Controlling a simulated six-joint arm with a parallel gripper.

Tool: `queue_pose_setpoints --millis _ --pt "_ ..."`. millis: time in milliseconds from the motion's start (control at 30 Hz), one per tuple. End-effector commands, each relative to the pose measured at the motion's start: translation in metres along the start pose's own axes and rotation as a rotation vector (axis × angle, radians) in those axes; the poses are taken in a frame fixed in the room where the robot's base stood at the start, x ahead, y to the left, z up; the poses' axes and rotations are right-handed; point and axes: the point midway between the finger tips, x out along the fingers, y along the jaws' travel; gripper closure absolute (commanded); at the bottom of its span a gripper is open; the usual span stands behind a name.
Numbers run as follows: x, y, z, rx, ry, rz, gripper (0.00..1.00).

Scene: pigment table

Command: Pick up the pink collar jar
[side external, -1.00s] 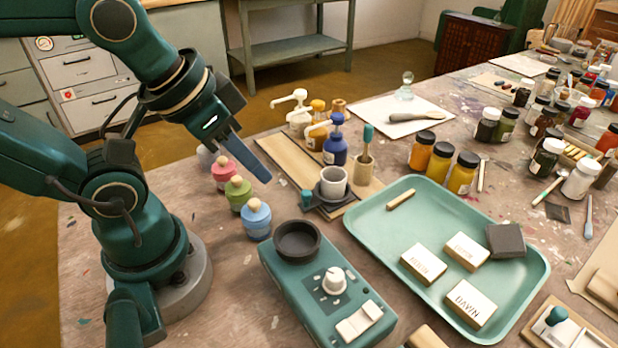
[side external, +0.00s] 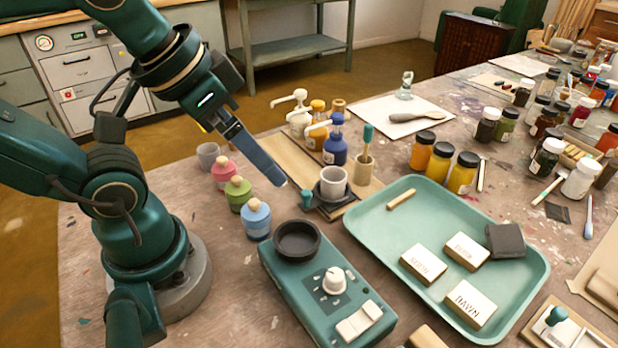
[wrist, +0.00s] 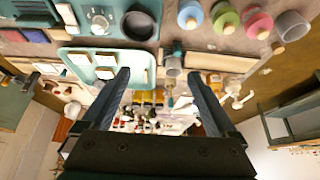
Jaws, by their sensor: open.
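The pink collar jar (side external: 225,173) has a pale wooden knob stopper and stands upright on the table, in a row with a green collar jar (side external: 238,194) and a blue collar jar (side external: 257,219). The pink jar also shows at the upper right of the wrist view (wrist: 258,22). My gripper (side external: 284,184) is open and empty, above the table to the right of the jars, near the grey cup. In the wrist view its two fingers (wrist: 160,78) are spread apart, with the pink jar outside the gap between them.
A grey cup (side external: 208,155) stands just behind the pink jar. Another grey cup (side external: 333,181) sits on a dark stand, near a blue pump bottle (side external: 335,146). A teal device (side external: 313,290) with a dark bowl (side external: 297,240) is in front, and a green tray (side external: 375,222) lies right.

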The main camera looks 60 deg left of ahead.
Motion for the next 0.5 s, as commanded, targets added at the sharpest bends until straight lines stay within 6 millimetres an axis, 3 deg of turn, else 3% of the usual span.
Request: queue_pose_setpoints --millis 167,500 --pt "-0.027 0.0 -0.015 0.0 0.005 0.0 0.06" --pt "-0.02 -0.056 -0.036 -0.208 -0.17 -0.118 0.06"
